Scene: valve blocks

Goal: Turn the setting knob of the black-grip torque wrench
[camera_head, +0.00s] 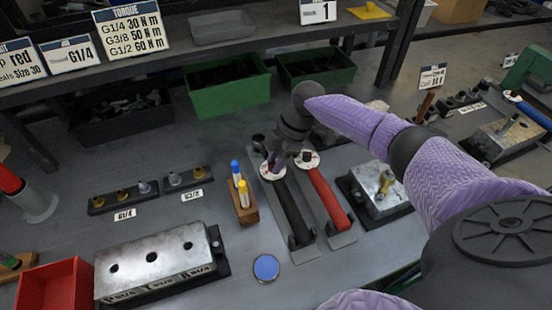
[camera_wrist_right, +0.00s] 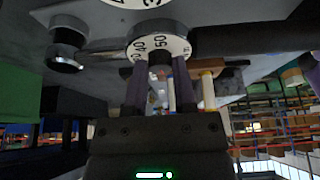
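The black-grip torque wrench (camera_head: 290,212) lies in a holder on the bench, its white dial (camera_head: 268,174) at the far end. My right gripper (camera_head: 279,162) is at that dial, coming from above and behind. In the right wrist view the dial (camera_wrist_right: 178,46) shows 40 and 50, with a dark knob stub (camera_wrist_right: 160,57) at its centre. My right gripper's two fingers (camera_wrist_right: 160,68) stand on either side of the stub, with gaps showing between. They look open; contact is hard to see. My left gripper is not in view.
A red-grip torque wrench (camera_head: 328,197) lies close to the right. A wooden block with bottles (camera_head: 243,204) stands to the left, and a metal valve block (camera_head: 155,262) further left. A blue disc (camera_head: 266,267) lies in front. Green bins (camera_head: 228,95) stand behind.

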